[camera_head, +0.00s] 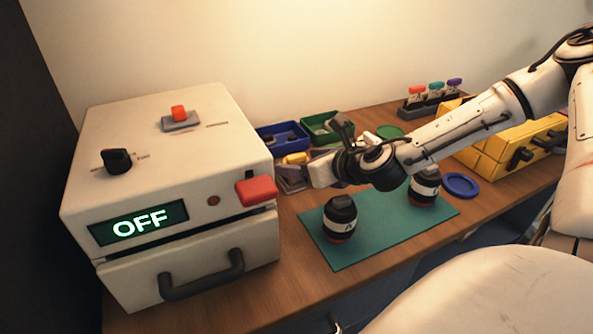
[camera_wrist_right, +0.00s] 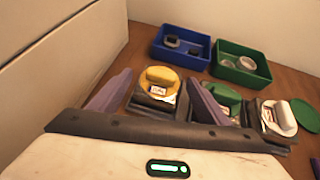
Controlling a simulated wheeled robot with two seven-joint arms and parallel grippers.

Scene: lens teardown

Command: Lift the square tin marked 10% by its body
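A square dark tin with a yellow round lid (camera_wrist_right: 160,82) stands ahead of my right gripper (camera_wrist_right: 157,80) in the right wrist view, seen between its two spread fingers. It has a pale label, too small to read, so I cannot confirm the 10% mark. The yellow lid also shows in the head view (camera_head: 297,158), beside my right gripper (camera_head: 290,178). The lower tin body is partly hidden by the gripper. A green-lidded tin (camera_wrist_right: 224,97) and a tin with a white top (camera_wrist_right: 280,118) stand to its right. My left gripper is not in view.
Blue (camera_head: 284,137) and green (camera_head: 318,124) bins lie behind the tins. The white oven-like box (camera_head: 160,180) reading OFF stands close to the left. A teal mat (camera_head: 380,225) holds two dark lens-like cylinders (camera_head: 340,218). Yellow drawers (camera_head: 510,145) stand at right.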

